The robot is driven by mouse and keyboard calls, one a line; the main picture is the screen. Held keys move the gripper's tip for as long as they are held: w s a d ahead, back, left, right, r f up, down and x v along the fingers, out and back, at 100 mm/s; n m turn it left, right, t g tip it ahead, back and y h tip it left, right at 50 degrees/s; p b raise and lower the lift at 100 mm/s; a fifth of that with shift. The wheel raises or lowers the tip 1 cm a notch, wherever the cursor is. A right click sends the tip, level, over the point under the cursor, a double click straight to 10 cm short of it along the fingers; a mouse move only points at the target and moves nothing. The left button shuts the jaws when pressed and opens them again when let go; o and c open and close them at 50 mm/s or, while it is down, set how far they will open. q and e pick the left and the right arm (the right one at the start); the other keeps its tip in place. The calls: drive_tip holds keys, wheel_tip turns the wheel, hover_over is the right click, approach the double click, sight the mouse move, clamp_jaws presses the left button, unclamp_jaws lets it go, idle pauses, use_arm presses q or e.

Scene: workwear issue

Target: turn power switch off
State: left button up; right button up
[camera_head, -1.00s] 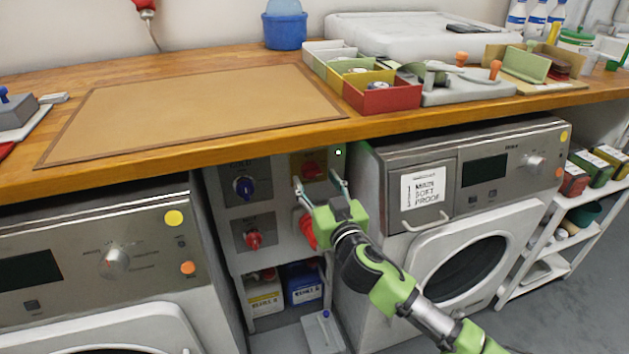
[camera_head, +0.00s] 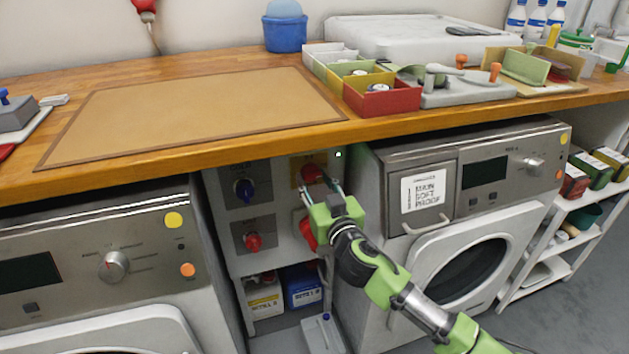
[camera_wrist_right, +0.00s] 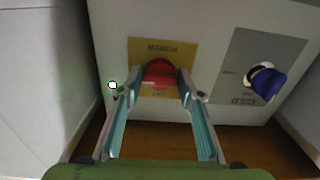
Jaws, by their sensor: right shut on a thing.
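The power switch is a red knob (camera_head: 310,172) on a yellow plate, at the top right of the grey control panel under the worktop. In the right wrist view the same red knob (camera_wrist_right: 159,71) shows upside down on its plate marked POWER. My right gripper (camera_head: 318,181) reaches up to it from the lower right, its fingers shut on the knob's two sides. The right wrist view shows the fingertips (camera_wrist_right: 160,78) either side of it. A small green lamp (camera_head: 338,154) beside the plate is lit. The knob's exact angle is hard to read. My left gripper is not in view.
A blue knob (camera_head: 243,189) marked COLD and a red knob (camera_head: 253,241) are on the panel's left side. Another red part (camera_head: 307,231) sits below the power switch, partly behind my gripper. Washing machines flank the panel; the wooden worktop (camera_head: 180,158) overhangs it.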

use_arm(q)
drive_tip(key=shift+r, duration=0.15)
use_arm(e)
drive_tip(key=n+p, duration=0.2)
drive_tip(key=n, duration=0.2)
drive_tip(key=shift+r, duration=0.1)
drive_tip(key=n+p, duration=0.2)
drive_tip(key=n, duration=0.3)
drive_tip(key=shift+d, duration=0.1)
drive_tip(key=n+p, duration=0.2)
drive_tip(key=n, duration=0.3)
drive_tip(key=shift+r+n, duration=0.1)
drive_tip(key=shift+n, duration=0.2)
use_arm(q)
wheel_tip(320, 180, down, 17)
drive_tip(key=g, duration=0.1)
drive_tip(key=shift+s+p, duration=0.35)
drive_tip(key=shift+p, duration=0.1)
use_arm(e)
drive_tip(key=shift+n, duration=1.7)
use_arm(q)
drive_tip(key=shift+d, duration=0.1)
use_arm(e)
drive_tip(key=o, duration=1.1)
